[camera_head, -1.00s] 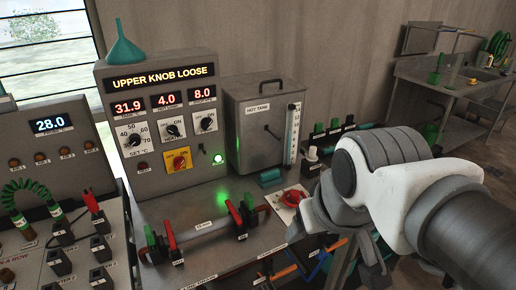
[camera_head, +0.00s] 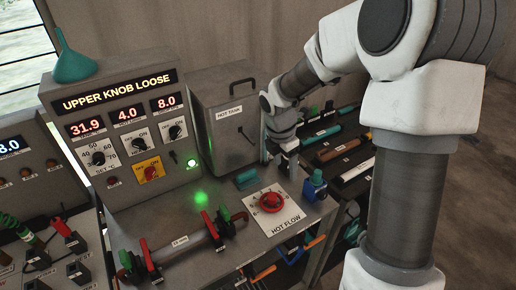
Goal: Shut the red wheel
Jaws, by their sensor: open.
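The red wheel (camera_head: 271,201) is a small round handwheel on a white dial plate (camera_head: 285,222) marked HOT FLOW, flat on the grey bench top. In the head view it is fully visible, with nothing touching it. My gripper (camera_head: 280,164) points down beyond the wheel, beside the hot tank's right side. It is open and apart from the wheel. Its fingertips are small here and partly hard to make out.
The hot tank (camera_head: 224,125) stands behind the wheel. A teal block (camera_head: 246,179) and a blue fitting (camera_head: 315,186) flank it. A pipe with red and green levers (camera_head: 180,243) lies front left. Trays of tools (camera_head: 340,150) are at right.

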